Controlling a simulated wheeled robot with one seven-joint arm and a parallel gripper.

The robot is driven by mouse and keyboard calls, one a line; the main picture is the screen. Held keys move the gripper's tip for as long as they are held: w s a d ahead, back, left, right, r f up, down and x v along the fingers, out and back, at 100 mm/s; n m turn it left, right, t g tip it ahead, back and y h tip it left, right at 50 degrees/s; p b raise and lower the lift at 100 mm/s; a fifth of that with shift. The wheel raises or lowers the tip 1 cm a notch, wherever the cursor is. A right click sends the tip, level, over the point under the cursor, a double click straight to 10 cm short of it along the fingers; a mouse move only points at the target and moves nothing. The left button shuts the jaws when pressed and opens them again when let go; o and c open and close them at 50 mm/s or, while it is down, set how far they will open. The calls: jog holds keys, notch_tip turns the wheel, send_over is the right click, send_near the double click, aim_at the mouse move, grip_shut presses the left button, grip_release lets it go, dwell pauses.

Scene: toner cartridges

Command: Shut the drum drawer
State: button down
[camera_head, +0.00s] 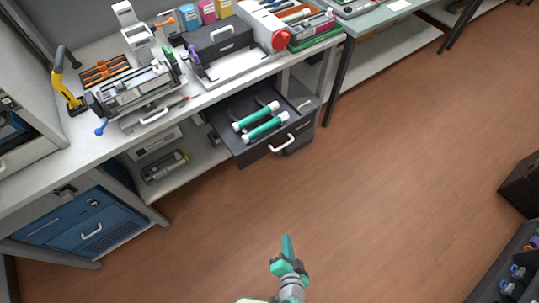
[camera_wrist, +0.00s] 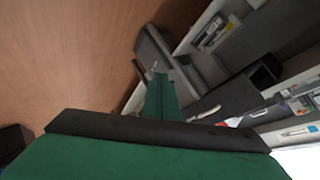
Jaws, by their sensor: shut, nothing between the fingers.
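The dark grey drum drawer (camera_head: 242,147) stands pulled out from under the workbench in the head view. Two drums (camera_head: 263,128) with green bodies and white ends lie inside it. A white handle (camera_head: 281,145) is on its front. My green gripper (camera_head: 287,240) is well in front of the drawer, apart from it, over the brown floor. Its fingers are shut and hold nothing. In the wrist view my gripper (camera_wrist: 160,82) points toward dark and grey furniture that is too tilted for me to name surely.
The workbench top (camera_head: 75,160) carries a printer-like machine, a yellow-handled tool and colored boxes. A blue cabinet (camera_head: 75,225) stands at the lower left. Dark boxes (camera_head: 521,180) stand at the right edge. The floor (camera_head: 390,190) between is clear.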

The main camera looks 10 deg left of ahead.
jog(key=w+f+m+y, duration=0.1)
jog(key=w+y, duration=0.1)
jog(key=w, duration=0.4)
jog(key=t+y, duration=0.2)
jog(key=y, duration=0.6)
send_near(264, 149)
jog(key=shift+m, duration=0.4)
jog(key=x, duration=0.6)
jog(key=shift+w+a, duration=0.15)
jog(key=shift+a, duration=0.05)
